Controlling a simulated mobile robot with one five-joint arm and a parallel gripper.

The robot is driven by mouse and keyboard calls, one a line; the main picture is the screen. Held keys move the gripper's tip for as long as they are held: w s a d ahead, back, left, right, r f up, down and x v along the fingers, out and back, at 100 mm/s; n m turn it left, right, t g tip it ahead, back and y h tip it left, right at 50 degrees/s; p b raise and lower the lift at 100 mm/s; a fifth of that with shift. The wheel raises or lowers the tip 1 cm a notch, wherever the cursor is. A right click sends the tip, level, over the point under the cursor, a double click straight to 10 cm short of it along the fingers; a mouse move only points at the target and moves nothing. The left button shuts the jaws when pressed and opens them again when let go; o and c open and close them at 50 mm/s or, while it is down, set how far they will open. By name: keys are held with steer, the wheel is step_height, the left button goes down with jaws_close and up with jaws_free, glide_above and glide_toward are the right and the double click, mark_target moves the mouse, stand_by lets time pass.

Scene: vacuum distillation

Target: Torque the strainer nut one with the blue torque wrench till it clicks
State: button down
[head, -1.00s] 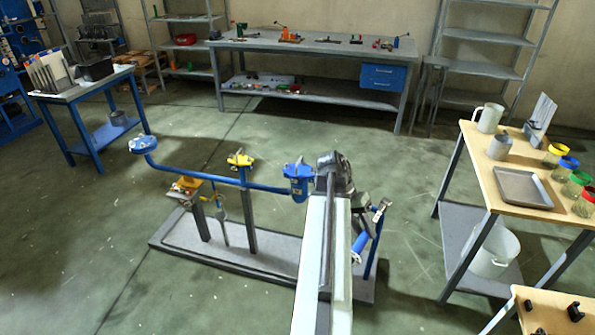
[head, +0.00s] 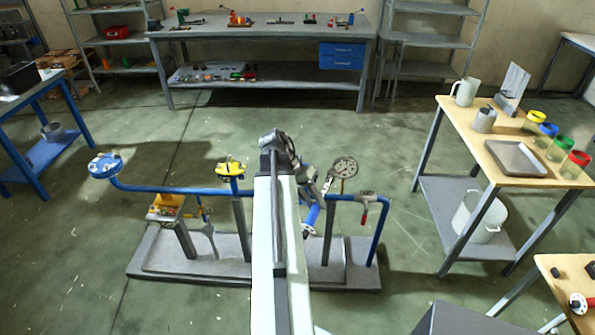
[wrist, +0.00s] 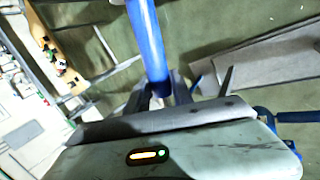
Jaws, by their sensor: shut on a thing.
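My gripper (head: 308,198) is shut on the blue torque wrench (head: 312,215), which hangs tilted beside my arm with a pale end low down. In the wrist view the wrench's blue shaft (wrist: 146,40) runs up and away from between the jaws (wrist: 165,92). The wrench's working end cannot be made out. A blue pipe (head: 160,190) crosses the grey skid (head: 215,268) behind my arm. The strainer and its nuts are not visible; my arm covers the middle of the pipe. I cannot tell whether the wrench touches anything.
A round gauge (head: 345,167) and a red-handled valve (head: 365,200) stand close to the right of the gripper. A yellow valve (head: 230,169) and a blue flanged end (head: 105,165) are to the left. A wooden-topped table (head: 480,140) stands right, with floor between.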

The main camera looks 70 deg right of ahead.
steer(key=shift+w, duration=0.2)
steer(key=shift+w+d, duration=0.15)
steer(key=w+d+n+g+h+b, duration=0.1)
steer(key=w+d+n+h+b, duration=0.2)
steer(key=d, duration=0.9)
steer(key=shift+w+d+f+n, duration=0.25)
steer(key=shift+w+n, duration=0.25)
steer(key=shift+w, duration=0.4)
steer(key=shift+a, duration=0.1)
steer(key=shift+f+b, duration=1.95)
steer(key=shift+b, duration=0.2)
